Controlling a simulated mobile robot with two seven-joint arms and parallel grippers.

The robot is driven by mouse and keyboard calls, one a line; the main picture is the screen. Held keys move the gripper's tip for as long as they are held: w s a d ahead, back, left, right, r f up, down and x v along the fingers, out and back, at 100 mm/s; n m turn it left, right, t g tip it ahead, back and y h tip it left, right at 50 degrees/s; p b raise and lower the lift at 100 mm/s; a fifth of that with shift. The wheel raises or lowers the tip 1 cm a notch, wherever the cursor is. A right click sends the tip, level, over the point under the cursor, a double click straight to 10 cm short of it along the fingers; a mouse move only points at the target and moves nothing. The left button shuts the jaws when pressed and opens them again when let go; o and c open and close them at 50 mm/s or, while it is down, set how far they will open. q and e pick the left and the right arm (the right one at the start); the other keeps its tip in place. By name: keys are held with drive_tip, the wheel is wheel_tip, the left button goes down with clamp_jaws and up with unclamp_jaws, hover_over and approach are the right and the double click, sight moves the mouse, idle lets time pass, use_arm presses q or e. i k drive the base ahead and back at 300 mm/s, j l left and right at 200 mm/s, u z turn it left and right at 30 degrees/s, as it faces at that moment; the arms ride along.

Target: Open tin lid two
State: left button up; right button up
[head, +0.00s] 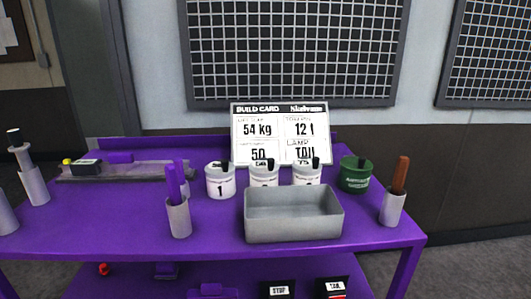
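Three white tins stand in a row at the back of the purple table. The left one is tin 1 (220,182). The middle tin (263,174) is partly hidden by the grey tray (293,225) in front of it, and only the top of its number shows. Its pale lid (259,167) with a black upright handle appears to be on. The right white tin (307,174) is also partly hidden by the tray. Neither of my grippers is in view.
A green tin (355,177) stands right of the white ones. Cups with tools stand at front left (179,218), right (392,208) and far left (36,187). A build card (281,134) stands behind the tins. The table's left front is clear.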

sight(264, 166)
drive_tip(key=i+j+z, duration=0.35)
drive_tip(key=i+j, duration=0.4)
drive_tip(key=i, duration=0.05)
